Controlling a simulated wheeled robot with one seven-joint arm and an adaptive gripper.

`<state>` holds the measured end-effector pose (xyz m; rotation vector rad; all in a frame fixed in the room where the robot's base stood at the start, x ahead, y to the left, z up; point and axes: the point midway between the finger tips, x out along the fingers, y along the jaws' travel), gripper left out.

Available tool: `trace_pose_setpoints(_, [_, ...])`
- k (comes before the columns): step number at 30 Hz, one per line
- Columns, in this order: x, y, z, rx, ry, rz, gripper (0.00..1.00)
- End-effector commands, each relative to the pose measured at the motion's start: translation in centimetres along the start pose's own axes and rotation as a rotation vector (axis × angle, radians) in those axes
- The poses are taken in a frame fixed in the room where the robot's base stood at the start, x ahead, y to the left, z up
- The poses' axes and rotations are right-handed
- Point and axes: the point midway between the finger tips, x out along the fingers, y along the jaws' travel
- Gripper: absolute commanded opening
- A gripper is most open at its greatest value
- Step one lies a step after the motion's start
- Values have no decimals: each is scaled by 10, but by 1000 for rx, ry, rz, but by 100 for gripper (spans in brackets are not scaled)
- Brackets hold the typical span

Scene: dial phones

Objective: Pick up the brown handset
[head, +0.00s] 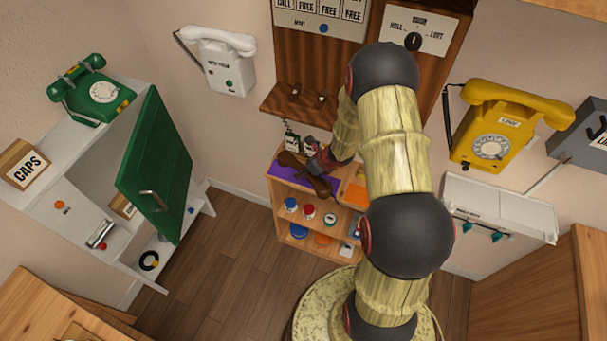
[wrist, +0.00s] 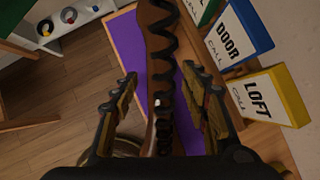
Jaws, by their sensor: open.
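The brown handset (head: 326,186) lies on a purple mat (head: 285,185) on the top of a small wooden shelf unit in the head view. In the wrist view the handset (wrist: 157,18) runs lengthwise between my fingers, with a dark coiled cord along it. My gripper (wrist: 160,75) is open, with one finger on each side of the handset and visible gaps to it. In the head view my gripper (head: 318,162) is over the handset and partly hides it. I cannot tell how far the fingertips are above the mat.
Call boxes marked DOOR (wrist: 240,38) and LOFT (wrist: 262,98) stand close to the right of my gripper. A green cabinet door (head: 158,165) stands open at the left. A yellow phone (head: 500,125) hangs at the right. Floor between cabinet and shelf is clear.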

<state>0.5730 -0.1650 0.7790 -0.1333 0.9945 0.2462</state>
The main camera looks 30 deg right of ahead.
Motion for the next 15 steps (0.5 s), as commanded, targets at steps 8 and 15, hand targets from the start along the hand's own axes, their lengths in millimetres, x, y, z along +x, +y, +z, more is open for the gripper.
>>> trace_pose_setpoints(8, [12, 0, 1, -2, 0, 0, 46])
trace_pose_setpoints(15, [12, 0, 0, -2, 0, 0, 35])
